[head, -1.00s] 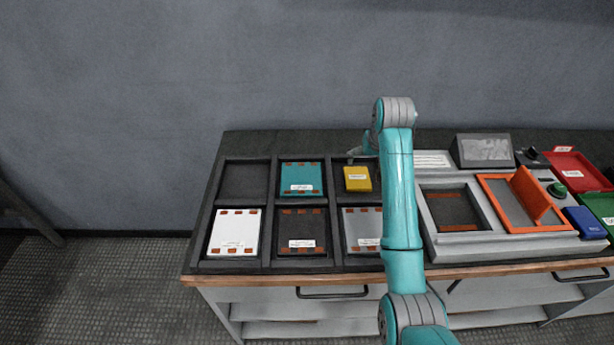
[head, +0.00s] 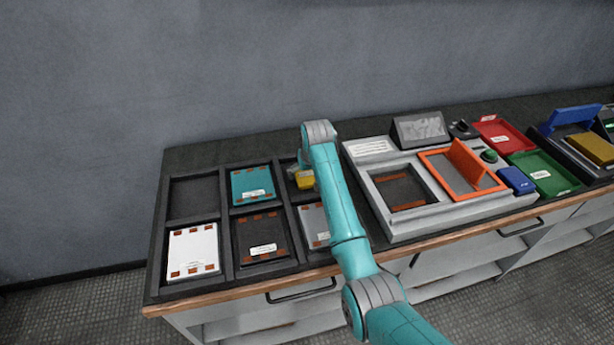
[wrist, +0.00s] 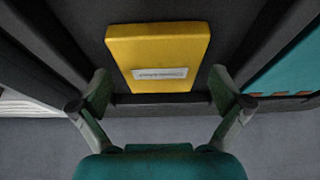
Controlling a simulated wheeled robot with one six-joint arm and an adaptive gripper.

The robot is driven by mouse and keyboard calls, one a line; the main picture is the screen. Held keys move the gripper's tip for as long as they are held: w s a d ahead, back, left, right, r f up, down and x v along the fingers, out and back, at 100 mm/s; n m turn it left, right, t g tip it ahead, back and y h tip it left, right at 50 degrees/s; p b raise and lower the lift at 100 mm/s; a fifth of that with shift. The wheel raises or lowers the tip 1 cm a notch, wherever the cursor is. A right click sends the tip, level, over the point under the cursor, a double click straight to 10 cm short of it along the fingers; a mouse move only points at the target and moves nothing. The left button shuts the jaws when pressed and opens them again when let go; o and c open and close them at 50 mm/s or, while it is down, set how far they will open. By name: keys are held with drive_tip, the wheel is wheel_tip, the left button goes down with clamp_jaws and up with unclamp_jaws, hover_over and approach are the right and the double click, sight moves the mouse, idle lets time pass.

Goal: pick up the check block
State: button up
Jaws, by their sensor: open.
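A yellow block (head: 305,181) with a white label, too small to read, lies in the back right compartment of the dark tray (head: 225,218). It shows whole in the wrist view (wrist: 158,52), flat on the compartment floor. My gripper (wrist: 159,78) is open, with one finger at each side of the block's near edge and a gap on both sides. In the head view my gripper (head: 296,170) is over the block's left part, and my arm hides its right side. No other block's label can be read.
Teal (head: 251,184), white (head: 193,250), dark (head: 261,237) and grey (head: 314,224) plates fill other compartments; the back left one is empty. Dividers stand around the yellow block. A grey fixture with an orange frame (head: 438,157) and a blue block (head: 517,180) are to the right.

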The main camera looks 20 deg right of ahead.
drive_tip(key=shift+f, duration=0.15)
drive_tip(key=c, duration=1.3)
